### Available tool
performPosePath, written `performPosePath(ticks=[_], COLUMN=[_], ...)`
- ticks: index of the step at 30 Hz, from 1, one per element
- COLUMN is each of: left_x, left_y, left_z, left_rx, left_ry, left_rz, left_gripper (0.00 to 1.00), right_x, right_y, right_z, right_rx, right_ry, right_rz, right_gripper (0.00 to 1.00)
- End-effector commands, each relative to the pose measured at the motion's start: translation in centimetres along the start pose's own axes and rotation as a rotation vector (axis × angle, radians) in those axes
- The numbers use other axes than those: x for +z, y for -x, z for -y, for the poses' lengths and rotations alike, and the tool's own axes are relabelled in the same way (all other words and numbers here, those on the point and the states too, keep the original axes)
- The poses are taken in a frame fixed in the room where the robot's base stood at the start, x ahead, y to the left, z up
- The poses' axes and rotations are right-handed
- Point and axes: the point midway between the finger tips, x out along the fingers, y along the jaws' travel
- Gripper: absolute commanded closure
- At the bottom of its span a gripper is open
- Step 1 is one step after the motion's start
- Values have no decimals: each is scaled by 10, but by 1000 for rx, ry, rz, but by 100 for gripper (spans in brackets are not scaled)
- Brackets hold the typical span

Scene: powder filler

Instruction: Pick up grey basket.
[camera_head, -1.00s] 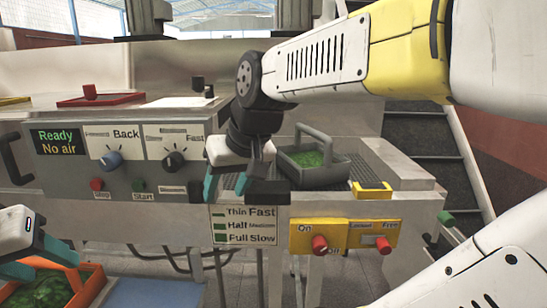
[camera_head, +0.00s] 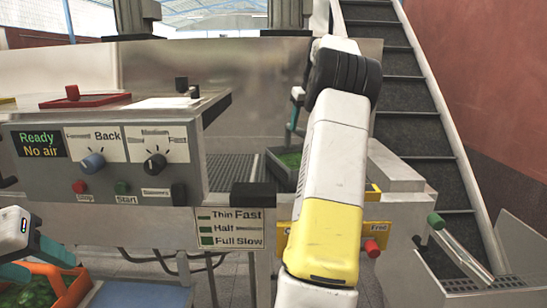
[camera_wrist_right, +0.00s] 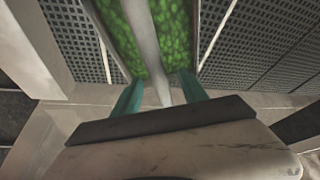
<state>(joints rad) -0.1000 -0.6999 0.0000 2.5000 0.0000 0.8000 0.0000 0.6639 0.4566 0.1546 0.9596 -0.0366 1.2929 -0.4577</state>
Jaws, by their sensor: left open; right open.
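The grey basket (camera_head: 280,172) holds green contents and sits on the perforated ledge of the machine. My right arm hides most of it in the head view. In the right wrist view its green contents and grey handle bar (camera_wrist_right: 143,38) show close up. My right gripper (camera_wrist_right: 162,82) is open, with one teal finger on each side of the handle bar. I cannot tell whether the fingers touch it. My left gripper (camera_head: 40,262) is open at the lower left, over an orange basket of green contents (camera_head: 75,287).
The machine's control panel (camera_head: 110,165) with knobs and buttons stands left of the grey basket. The perforated ledge (camera_head: 235,168) is bare beside it. A dark stepped conveyor (camera_head: 405,100) rises behind at the right. A grey bin (camera_head: 500,255) stands lower right.

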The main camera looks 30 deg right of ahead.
Motion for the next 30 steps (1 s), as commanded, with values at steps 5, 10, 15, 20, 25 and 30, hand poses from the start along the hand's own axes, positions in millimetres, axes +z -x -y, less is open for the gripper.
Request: performPosePath(ticks=[5,10,15,20,25,30], left_x=[0,0,0,0,0,0], left_y=[0,0,0,0,0,0], left_z=[0,0,0,0,0,0], left_rx=[0,0,0,0,0,0], left_ry=[0,0,0,0,0,0], left_rz=[0,0,0,0,0,0], left_gripper=[47,47,47,47,47,47], right_x=[0,0,0,0,0,0], right_y=[-20,-37,-63,-70,-70,-70], right_z=[0,-3,-4,-5,-5,-4], right_rx=[-1,-2,-2,0,0,0], right_ry=[0,0,1,1,1,1], right_rz=[1,1,2,-1,-1,-1], right_gripper=[49,49,49,49,57,91])
